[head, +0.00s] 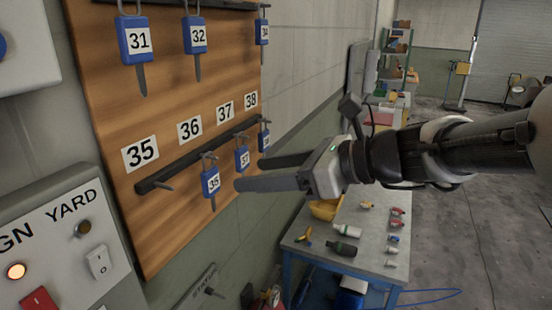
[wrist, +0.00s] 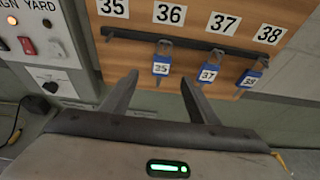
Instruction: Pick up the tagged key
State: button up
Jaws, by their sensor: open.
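Blue-tagged keys hang on a wooden key board (head: 165,240). In the lower row, one key (head: 211,182) hangs below label 36; its small tag number looks like 35 or 36. It also shows in the wrist view (wrist: 161,68), just beyond and between my fingertips. Key 37 (head: 242,159) and key 38 (head: 264,140) hang to its right. The peg (head: 163,186) below label 35 is bare. My gripper (head: 251,173) is open and empty, its fingers pointing at the lower row. It overlaps the board's right edge in the head view; contact with a key is not visible.
Upper-row keys 31 (head: 138,40), 32 (head: 195,35) and 34 (head: 263,31) hang above. A dark rail (wrist: 185,42) runs along the lower row. A switch panel (head: 70,255) stands at left. A workbench (head: 335,262) with tools and bottles is below right. Open floor lies farther right.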

aim_at(213, 178)
jog(key=x, duration=0.6)
jog(key=shift+w+a+f, duration=0.1)
jog(key=shift+w+a, duration=0.05)
jog(key=shift+a, duration=0.15)
jog(key=x, duration=0.4)
jog(key=shift+w+p, duration=0.25)
jog(key=shift+p, duration=0.1)
jog(key=shift+c, duration=0.2)
jog(key=c, duration=1.1)
